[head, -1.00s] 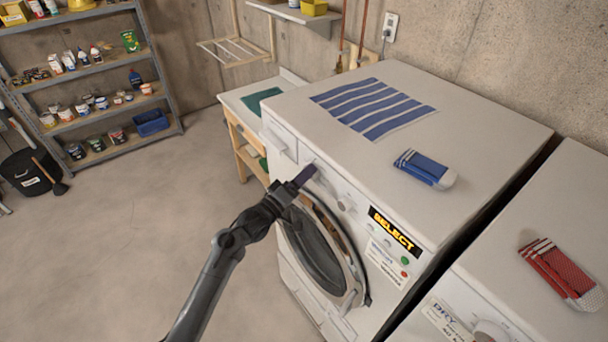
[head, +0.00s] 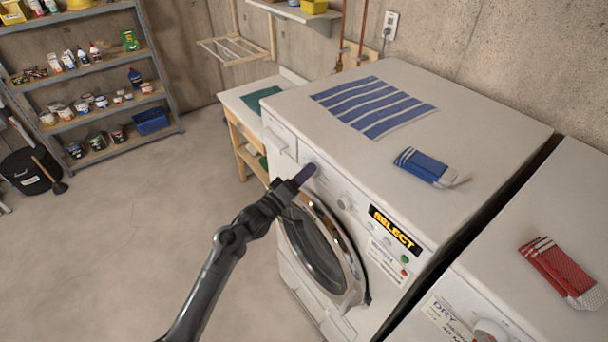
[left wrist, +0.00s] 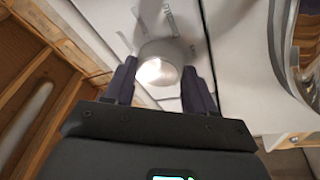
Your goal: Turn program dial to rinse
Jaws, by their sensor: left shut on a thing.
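The white front-loading washer (head: 290,105) stands in the middle of the head view, with a "SELECT" display (head: 395,230) on its front panel. My left gripper (head: 305,174) is at the panel's left part, near the detergent drawer. In the left wrist view, a round silvery dial (left wrist: 158,66) sits between the two dark fingers, which are shut on its sides. Printed labels around this dial are too blurred to read. In the head view the gripper hides most of this dial. A second, smaller knob (head: 345,201) is to its right. My right gripper is not in view.
The round washer door (head: 318,255) is just below my left gripper. A striped blue towel (head: 372,105) and blue socks (head: 425,167) lie on the washer top. A dryer (head: 500,215) with red socks stands at right.

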